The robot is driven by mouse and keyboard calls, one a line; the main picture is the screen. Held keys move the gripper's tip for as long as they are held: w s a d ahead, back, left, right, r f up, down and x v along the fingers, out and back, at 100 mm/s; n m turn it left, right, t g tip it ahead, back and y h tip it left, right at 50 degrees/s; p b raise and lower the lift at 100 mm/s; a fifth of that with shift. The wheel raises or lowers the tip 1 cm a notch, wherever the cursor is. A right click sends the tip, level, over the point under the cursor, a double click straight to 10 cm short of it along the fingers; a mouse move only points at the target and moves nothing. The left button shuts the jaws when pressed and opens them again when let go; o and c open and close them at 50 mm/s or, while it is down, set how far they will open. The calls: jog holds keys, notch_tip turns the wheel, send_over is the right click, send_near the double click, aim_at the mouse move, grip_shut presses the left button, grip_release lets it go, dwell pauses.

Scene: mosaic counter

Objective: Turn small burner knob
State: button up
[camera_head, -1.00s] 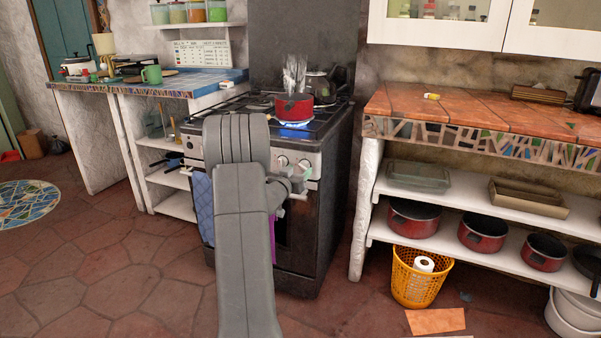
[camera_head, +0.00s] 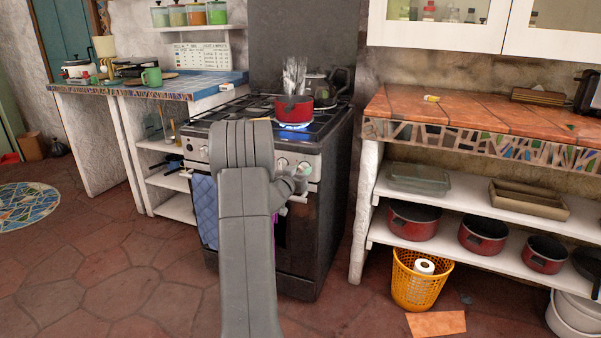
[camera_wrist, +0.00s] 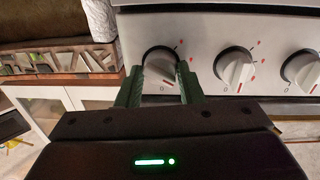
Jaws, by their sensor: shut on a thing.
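The stove front (camera_wrist: 215,30) carries a row of round white knobs with red marks beside them. In the wrist view, my gripper (camera_wrist: 160,80) has its two green fingers on either side of the leftmost knob (camera_wrist: 160,62) and is shut on it. Two more knobs, the middle one (camera_wrist: 234,70) and the right one (camera_wrist: 301,70), stand apart from the fingers. In the head view, my own arm covers part of the stove front (camera_head: 310,165), and two knobs show right of it. The held knob's pointer is largely hidden.
A red pot (camera_head: 294,106) sits on a burner with a blue flame (camera_head: 293,125) beneath it. A kettle (camera_head: 318,88) stands behind it. A blue cloth (camera_head: 204,208) hangs at the oven front. A tiled counter (camera_head: 470,110) stands to the right, with a yellow basket (camera_head: 416,283) below.

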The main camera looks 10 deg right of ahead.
jog(key=shift+m, duration=0.3)
jog(key=m+b, duration=0.1)
jog(key=m, duration=0.4)
jog(key=shift+m, duration=0.3)
jog(key=m+b, duration=0.2)
jog(key=m, duration=0.3)
jog(key=shift+y, duration=0.4)
jog(key=shift+r, duration=0.1)
jog(key=o, duration=1)
jog(key=shift+c, duration=0.2)
jog(key=shift+s, duration=0.1)
jog(key=p+v, duration=0.1)
jog(key=v, duration=1.2)
jog(key=shift+s+a+p, duration=0.2)
jog(key=shift+s+p, duration=0.05)
jog(key=shift+p, duration=0.15)
jog(key=shift+r, duration=0.1)
